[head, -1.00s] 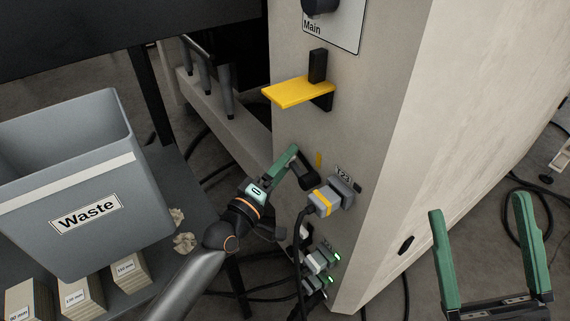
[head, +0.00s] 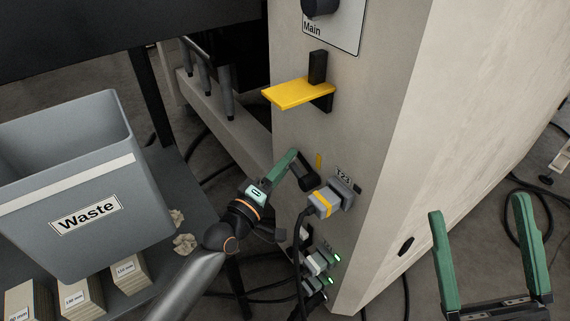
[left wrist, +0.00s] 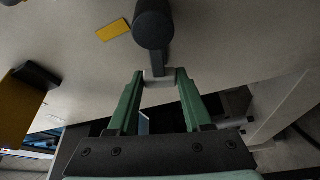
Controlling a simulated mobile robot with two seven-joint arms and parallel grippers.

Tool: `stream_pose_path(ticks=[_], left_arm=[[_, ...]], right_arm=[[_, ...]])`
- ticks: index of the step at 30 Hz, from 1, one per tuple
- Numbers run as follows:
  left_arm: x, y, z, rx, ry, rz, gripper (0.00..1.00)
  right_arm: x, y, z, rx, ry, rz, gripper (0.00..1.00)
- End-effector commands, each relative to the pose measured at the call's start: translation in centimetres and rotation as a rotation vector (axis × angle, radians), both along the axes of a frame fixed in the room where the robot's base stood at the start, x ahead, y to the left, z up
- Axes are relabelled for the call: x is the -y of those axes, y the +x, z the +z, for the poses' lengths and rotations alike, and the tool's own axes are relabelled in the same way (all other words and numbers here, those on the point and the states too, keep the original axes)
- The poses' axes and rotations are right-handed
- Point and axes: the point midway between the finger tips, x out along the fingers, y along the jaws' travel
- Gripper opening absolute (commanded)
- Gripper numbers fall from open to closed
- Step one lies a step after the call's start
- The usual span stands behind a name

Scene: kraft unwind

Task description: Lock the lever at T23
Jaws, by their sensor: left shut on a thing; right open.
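The T23 label (head: 344,174) is on the pale machine column above a grey plug with a yellow band (head: 325,200), which is seated at its socket. A dark lever (head: 303,170) stands out from the column just left of the plug. In the left wrist view the lever (left wrist: 153,28) has a rounded dark end and a stem running to a light grey piece between my fingers. My left gripper (head: 295,160) is shut on the lever; its fingertips (left wrist: 159,76) flank that grey piece. My right gripper (head: 486,225) is open and empty at lower right, away from the column.
A yellow shelf-like plate (head: 300,92) juts from the column above the lever. A small yellow mark (head: 318,160) is beside the lever. Other plugs with green lights (head: 318,262) and hanging cables are below. A grey Waste bin (head: 85,235) stands at left.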

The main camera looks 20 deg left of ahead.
Motion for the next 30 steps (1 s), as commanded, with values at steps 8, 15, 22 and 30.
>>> stream_pose_path(ticks=[8, 15, 22, 30], left_arm=[[0.00, -0.02, -0.07, -0.001, 0.000, -0.001, 0.00], [0.00, -0.02, -0.08, -0.002, 0.001, 0.000, 0.00], [0.00, -0.03, -0.09, -0.002, 0.001, 0.000, 0.00], [0.03, -0.06, 0.05, 0.016, 0.026, -0.001, 0.00]], right_arm=[[0.01, 0.00, 0.00, 0.000, 0.001, -0.001, 0.89], [0.01, 0.00, 0.00, 0.000, 0.001, -0.001, 0.89], [0.02, 0.00, 0.00, 0.000, 0.001, -0.001, 0.89], [0.02, 0.00, 0.00, 0.000, 0.001, -0.001, 0.89]])
